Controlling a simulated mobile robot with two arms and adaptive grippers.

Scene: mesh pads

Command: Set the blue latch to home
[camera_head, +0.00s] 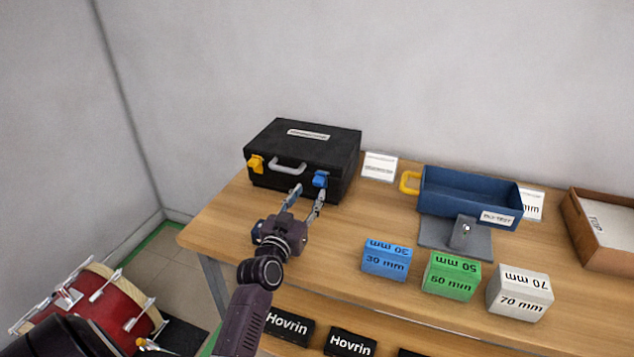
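A black case (303,150) stands closed on the wooden table. Its front face has a blue latch (320,179) on the right, a yellow latch (256,164) on the left, and a grey handle (289,166) between them. My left gripper (309,193) is in front of the case with its two fingers apart and nothing between them. The fingertips are just below and in front of the blue latch; I cannot tell whether they touch it. The latch's exact setting is too small to read. My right gripper is not in view.
Right of the case are a white card (379,167) and a blue tray (470,187) on a grey stand. Blue (387,261), green (451,276) and white (519,293) blocks line the table front. A cardboard box (600,243) is far right. A red drum (95,304) stands on the floor.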

